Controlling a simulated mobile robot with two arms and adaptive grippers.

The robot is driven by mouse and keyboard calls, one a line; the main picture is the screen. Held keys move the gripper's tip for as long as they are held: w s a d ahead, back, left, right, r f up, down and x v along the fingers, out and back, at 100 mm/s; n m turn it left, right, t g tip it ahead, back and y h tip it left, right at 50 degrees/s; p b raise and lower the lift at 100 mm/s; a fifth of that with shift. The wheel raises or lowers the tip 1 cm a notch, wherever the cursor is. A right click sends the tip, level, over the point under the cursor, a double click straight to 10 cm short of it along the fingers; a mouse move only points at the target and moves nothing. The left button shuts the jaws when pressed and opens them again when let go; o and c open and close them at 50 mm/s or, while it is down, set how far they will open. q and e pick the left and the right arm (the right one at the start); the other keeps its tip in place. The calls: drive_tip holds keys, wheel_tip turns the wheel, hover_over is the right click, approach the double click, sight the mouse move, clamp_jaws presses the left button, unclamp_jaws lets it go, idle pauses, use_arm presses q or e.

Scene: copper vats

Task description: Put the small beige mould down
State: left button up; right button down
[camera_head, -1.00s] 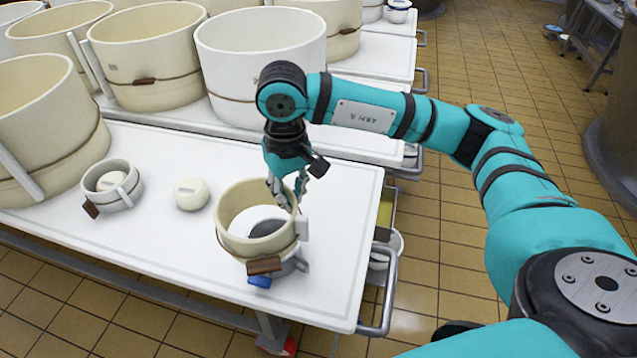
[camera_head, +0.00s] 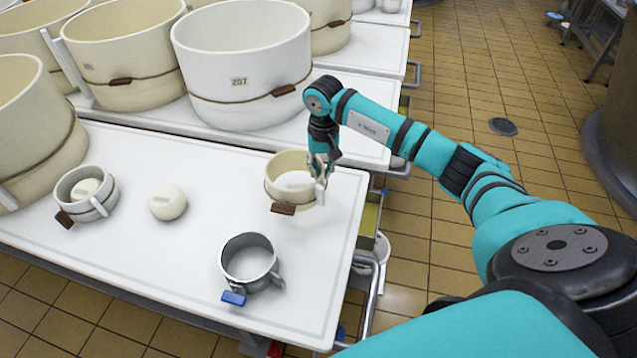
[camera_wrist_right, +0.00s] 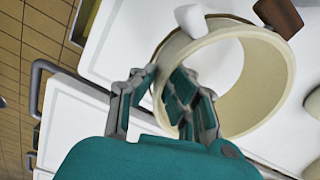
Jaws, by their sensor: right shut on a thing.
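The small beige mould (camera_head: 272,186) is an open ring with a brown tab at its front. It is at the right end of the white table, toward the back. My right gripper (camera_head: 318,178) is shut on the right side of its wall. In the right wrist view the fingers (camera_wrist_right: 172,100) straddle the rim of the beige mould (camera_wrist_right: 283,75). The mould looks upright in the head view; I cannot tell whether its base touches the table. My left gripper is not in view.
A grey metal mould (camera_head: 249,262) with a blue tab stands on the table (camera_head: 150,250) in front. A round white cheese (camera_head: 168,203) and a white mould (camera_head: 110,190) holding a cheese are at left. Large vats (camera_head: 245,70) stand behind. The table between is clear.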

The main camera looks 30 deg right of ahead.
wheel_tip(320, 180, down, 4)
drive_tip(key=shift+a+r, duration=0.1)
drive_tip(key=shift+r, duration=0.1)
drive_tip(key=shift+f, duration=0.2)
drive_tip(key=c, duration=1.9)
unclamp_jaws()
drive_tip(key=shift+f, duration=0.1)
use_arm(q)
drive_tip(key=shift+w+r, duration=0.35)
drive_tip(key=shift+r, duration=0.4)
use_arm(e)
drive_tip(key=o, duration=0.5)
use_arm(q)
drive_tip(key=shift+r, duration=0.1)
